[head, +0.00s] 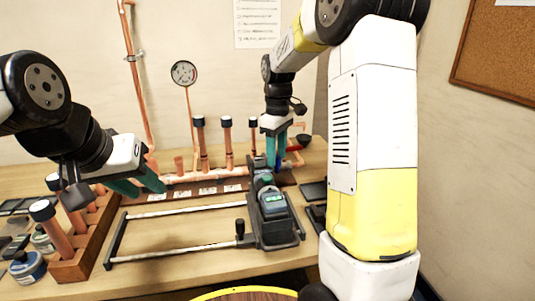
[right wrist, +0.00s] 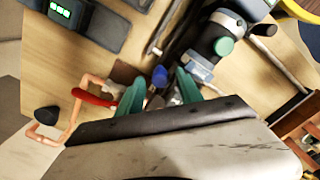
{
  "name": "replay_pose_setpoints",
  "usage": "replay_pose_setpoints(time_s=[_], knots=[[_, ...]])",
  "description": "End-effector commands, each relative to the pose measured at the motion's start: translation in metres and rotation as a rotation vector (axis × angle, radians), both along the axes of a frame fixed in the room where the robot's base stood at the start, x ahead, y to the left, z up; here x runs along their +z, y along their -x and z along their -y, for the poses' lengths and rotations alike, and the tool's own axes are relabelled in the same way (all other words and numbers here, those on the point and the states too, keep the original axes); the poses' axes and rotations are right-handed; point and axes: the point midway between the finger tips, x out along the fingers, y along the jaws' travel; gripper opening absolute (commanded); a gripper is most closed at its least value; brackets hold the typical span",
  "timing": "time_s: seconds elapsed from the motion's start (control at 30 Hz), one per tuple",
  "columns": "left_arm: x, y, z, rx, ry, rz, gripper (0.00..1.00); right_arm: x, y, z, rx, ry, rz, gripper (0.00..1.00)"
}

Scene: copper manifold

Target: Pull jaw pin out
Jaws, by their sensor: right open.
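The press tool (head: 272,228) lies on the bench in a grey cradle, with a green display and a green button. Its jaw end points away toward the copper manifold (head: 205,173). A small blue knob (right wrist: 160,76), seemingly the jaw pin's head, shows between the teal fingers of my right gripper (right wrist: 160,84) in the right wrist view. The fingers are apart, one on either side of it. In the head view my right gripper (head: 274,160) points down over the jaw end; the pin's shaft is hidden. My left gripper (head: 138,187) is empty, fingers apart, above the bench at left.
A wooden rack (head: 85,245) with capped copper tubes stands at left, beside a blue tin (head: 27,267). Two pale rails (head: 180,250) run left from the cradle. A red-handled copper fitting (right wrist: 92,97) is near my right gripper. A gauge (head: 184,73) stands behind.

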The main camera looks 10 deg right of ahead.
Motion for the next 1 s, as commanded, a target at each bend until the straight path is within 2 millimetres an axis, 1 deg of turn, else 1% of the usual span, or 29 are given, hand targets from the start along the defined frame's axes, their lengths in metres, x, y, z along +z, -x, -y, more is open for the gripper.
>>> replay_pose_setpoints(time_s=[0.03, 0.13, 0.37, 0.4, 0.57, 0.6, 0.63, 1.0], knots=[[0.0000, 0.0000, 0.0000, 0.000, 0.000, 0.000, 0.36, -0.0047, 0.0004, 0.0001, 0.000, 0.001, -0.002, 0.43], [0.0000, 0.0000, 0.0000, 0.000, 0.000, 0.000, 0.36, -0.0096, 0.0003, 0.0002, -0.001, 0.000, 0.000, 0.43], [-0.0001, -0.0001, 0.0000, 0.000, 0.000, 0.000, 0.36, -0.0107, 0.0002, 0.0002, -0.001, 0.000, 0.000, 0.43], [-0.0001, -0.0001, 0.0000, 0.000, 0.000, 0.000, 0.36, -0.0106, 0.0002, 0.0002, -0.001, 0.000, 0.000, 0.41], [0.0001, -0.0001, 0.0000, 0.000, 0.000, 0.000, 0.36, -0.0105, 0.0002, 0.0002, -0.001, -0.001, 0.001, 0.10], [0.0001, -0.0001, 0.0000, 0.000, 0.000, 0.000, 0.36, -0.0104, 0.0001, 0.0001, -0.001, -0.001, 0.001, 0.02], [0.0000, 0.0000, 0.0000, 0.000, 0.000, 0.000, 0.36, -0.0104, 0.0001, 0.0001, -0.001, -0.001, 0.001, 0.00], [0.0000, 0.0000, 0.0000, 0.000, 0.000, 0.000, 0.36, -0.0101, 0.0001, 0.0001, -0.001, 0.000, 0.001, 0.00]])
